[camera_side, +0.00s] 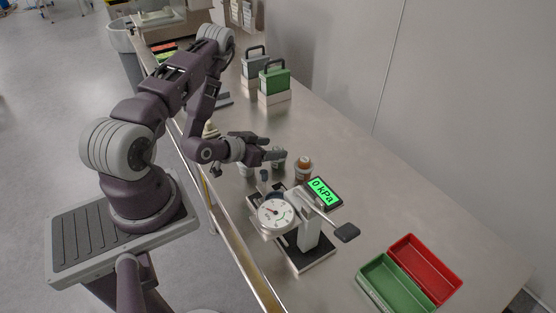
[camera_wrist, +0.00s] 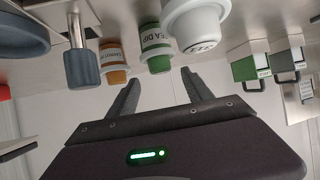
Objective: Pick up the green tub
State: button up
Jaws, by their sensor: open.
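The green tub (camera_wrist: 155,52) has a white label reading in part "DIP" and a pale lid. In the side view the green tub (camera_side: 278,160) stands on the steel bench, partly hidden by my gripper (camera_side: 277,148). My gripper is open and empty, with its fingers level and close to the tub. In the wrist view the green tub shows beyond the gap between the fingertips (camera_wrist: 160,77). I cannot tell whether a finger touches it.
An orange tub (camera_side: 303,169) and a white tub (camera_wrist: 195,22) stand on either side of the green one. A gauge press (camera_side: 310,235) with a "0 kPa" display (camera_side: 324,192) stands nearby. Green (camera_side: 390,285) and red (camera_side: 425,268) trays lie front right. Cases (camera_side: 274,82) stand behind.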

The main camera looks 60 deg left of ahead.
jog(key=x, duration=0.7)
jog(key=shift+s+a+f, duration=0.1)
jog(key=shift+s+f, duration=0.05)
jog(key=shift+f, duration=0.1)
jog(key=shift+s, duration=0.1)
grip_shut()
